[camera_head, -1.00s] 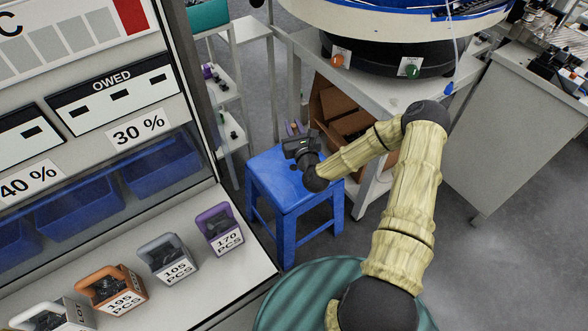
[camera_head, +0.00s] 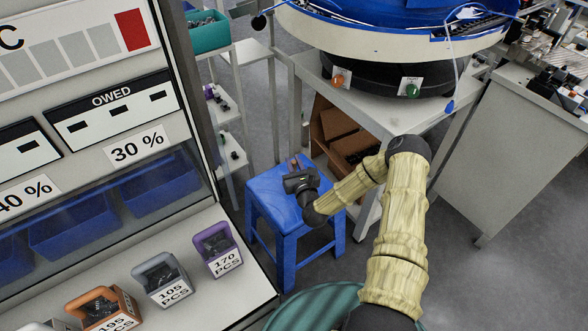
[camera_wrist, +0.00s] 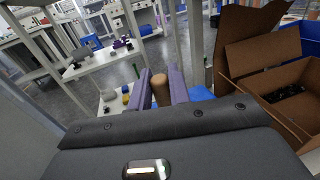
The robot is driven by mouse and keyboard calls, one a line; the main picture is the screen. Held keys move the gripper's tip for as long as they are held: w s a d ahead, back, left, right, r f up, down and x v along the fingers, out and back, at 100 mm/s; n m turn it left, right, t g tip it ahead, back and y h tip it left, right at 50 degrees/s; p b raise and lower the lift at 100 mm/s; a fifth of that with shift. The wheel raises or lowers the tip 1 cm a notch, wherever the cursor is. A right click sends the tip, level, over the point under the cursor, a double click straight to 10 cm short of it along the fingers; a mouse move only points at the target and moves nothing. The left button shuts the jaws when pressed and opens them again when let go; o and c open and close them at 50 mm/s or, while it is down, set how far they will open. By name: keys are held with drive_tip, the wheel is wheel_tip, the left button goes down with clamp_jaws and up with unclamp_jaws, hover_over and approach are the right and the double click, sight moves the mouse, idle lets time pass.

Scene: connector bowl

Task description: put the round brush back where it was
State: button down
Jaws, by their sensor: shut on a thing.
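My gripper (camera_head: 294,162) is over the blue stool (camera_head: 275,208), near its back edge in the head view. In the wrist view my gripper (camera_wrist: 160,82) has its two purple fingers shut on a brown, rounded cylinder, which I take to be the round brush (camera_wrist: 160,92). Only this brown part shows; the rest of the brush is hidden behind the gripper body. The blue stool top (camera_wrist: 201,93) shows behind the fingers in the wrist view. I cannot tell whether the brush touches the stool.
A blue bowl feeder (camera_head: 395,45) stands on a grey table right of the stool. Open cardboard boxes (camera_wrist: 270,62) lie beneath it. A narrow white shelf (camera_head: 229,115) is behind. A counter with labelled bins (camera_head: 216,248) is at left.

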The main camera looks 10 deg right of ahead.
drive_tip(key=shift+d+f, duration=0.1)
drive_tip(key=shift+f, duration=1.2)
drive_tip(key=shift+f+b, duration=0.15)
drive_tip(key=shift+b, duration=0.15)
drive_tip(key=c, duration=1.3)
unclamp_jaws()
drive_tip(key=shift+w, duration=0.1)
drive_tip(key=shift+r, duration=0.2)
drive_tip(key=s+d+p, duration=0.1)
drive_tip(key=s, duration=1.1)
drive_tip(key=shift+p, duration=0.4)
drive_tip(key=shift+a, duration=0.1)
